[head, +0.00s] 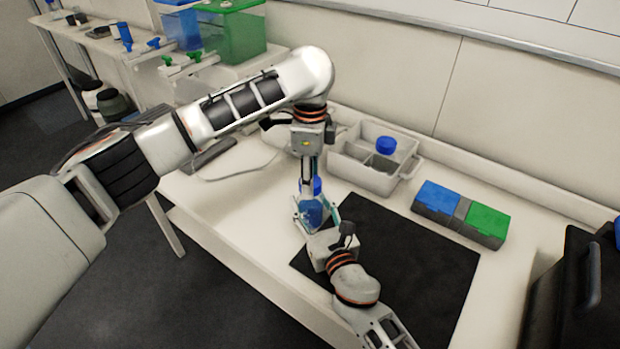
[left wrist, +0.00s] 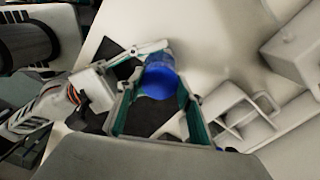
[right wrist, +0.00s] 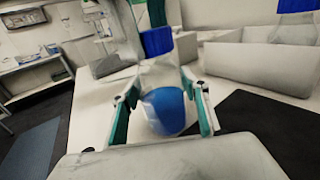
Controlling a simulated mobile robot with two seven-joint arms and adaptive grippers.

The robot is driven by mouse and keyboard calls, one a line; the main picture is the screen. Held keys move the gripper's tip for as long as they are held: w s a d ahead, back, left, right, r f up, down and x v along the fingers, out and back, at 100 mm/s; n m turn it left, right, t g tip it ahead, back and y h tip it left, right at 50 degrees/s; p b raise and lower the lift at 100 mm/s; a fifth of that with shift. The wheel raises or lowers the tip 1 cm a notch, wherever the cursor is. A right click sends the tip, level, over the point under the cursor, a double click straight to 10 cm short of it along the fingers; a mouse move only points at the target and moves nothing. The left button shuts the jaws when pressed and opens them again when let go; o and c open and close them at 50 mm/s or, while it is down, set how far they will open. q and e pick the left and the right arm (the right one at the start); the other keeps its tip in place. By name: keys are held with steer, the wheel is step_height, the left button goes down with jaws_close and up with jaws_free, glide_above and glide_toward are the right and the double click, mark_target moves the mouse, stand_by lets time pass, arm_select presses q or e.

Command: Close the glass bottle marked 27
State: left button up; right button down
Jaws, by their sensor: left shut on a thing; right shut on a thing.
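A clear glass bottle (head: 313,213) with blue liquid stands upright at the left edge of the black mat; it also shows in the right wrist view (right wrist: 165,108). Its marking cannot be read. My right gripper (head: 322,222) is shut around the bottle's body from the side. A blue cap (head: 310,186) is at the top of the bottle, and my left gripper (head: 309,178) is shut on it from above. The cap shows between the left fingers in the left wrist view (left wrist: 160,82) and above the bottle's neck in the right wrist view (right wrist: 158,41). I cannot tell whether it is screwed down.
A grey tray (head: 345,168) behind holds another blue-capped thing (head: 386,146). A blue and green box (head: 462,214) stands right of the black mat (head: 415,262). Blue and green tanks (head: 235,33) stand at the back left. The mat's right part is clear.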

arm_select(q)
steer(key=m, duration=0.5)
steer(key=shift+m, duration=0.3)
steer(key=m, duration=0.7)
steer(key=o, duration=1.3)
step_height(320, 180, up, 12)
arm_select(e)
steer(key=c, duration=1)
jaws_free()
steer(key=shift+c, duration=0.2)
